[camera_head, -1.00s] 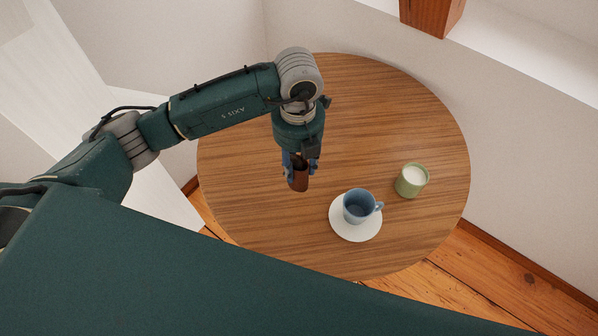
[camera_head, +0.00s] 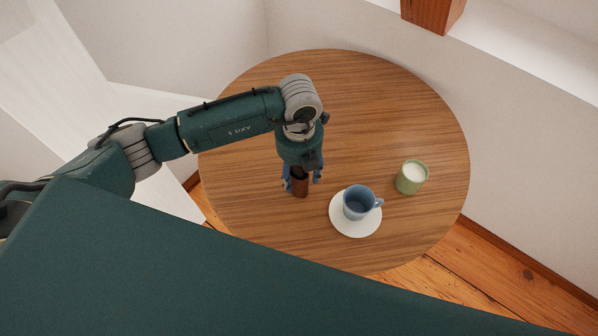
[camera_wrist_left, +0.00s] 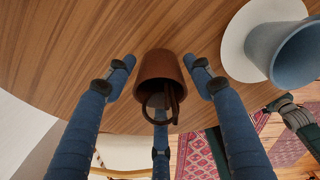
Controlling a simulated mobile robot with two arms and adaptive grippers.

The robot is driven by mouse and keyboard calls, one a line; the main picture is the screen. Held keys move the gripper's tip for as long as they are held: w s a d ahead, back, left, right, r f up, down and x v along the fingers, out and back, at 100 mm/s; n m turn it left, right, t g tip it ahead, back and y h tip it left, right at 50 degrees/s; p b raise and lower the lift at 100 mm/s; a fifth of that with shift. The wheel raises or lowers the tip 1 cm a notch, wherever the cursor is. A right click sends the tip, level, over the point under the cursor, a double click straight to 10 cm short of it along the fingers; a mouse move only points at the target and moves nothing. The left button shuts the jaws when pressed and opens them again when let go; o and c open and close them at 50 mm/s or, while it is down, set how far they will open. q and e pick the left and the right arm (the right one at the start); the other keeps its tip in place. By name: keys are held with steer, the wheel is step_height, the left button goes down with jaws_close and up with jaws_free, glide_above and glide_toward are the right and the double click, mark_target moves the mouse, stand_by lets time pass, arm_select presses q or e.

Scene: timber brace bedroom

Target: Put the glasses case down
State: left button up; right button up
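The glasses case (camera_head: 300,187) is a brown, tapered upright holder with dark, thin frames showing in its open end. It stands on the round wooden table (camera_head: 375,95), left of the saucer. In the left wrist view the case (camera_wrist_left: 160,68) sits between the spread blue fingers of my left gripper (camera_wrist_left: 160,75). The fingertips stand out to either side of it, with narrow gaps. In the head view my left gripper (camera_head: 301,182) is open around the case from above. The gripper partly hides the case's upper end.
A blue cup (camera_head: 358,203) stands on a white saucer (camera_head: 345,228) close to the right of the case. A green candle jar (camera_head: 411,178) stands farther right. The table's back and left areas are clear. White walls and a wooden post (camera_head: 432,14) lie behind.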

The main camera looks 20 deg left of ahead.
arm_select(q)
steer(key=shift+r, duration=0.25)
steer(key=shift+w+r, duration=0.1)
steer(key=shift+r, duration=0.2)
step_height(320, 180, up, 11)
steer(key=b, duration=0.2)
steer(key=shift+r+b, duration=0.1)
steer(key=shift+b, duration=0.2)
stand_by(1.0)
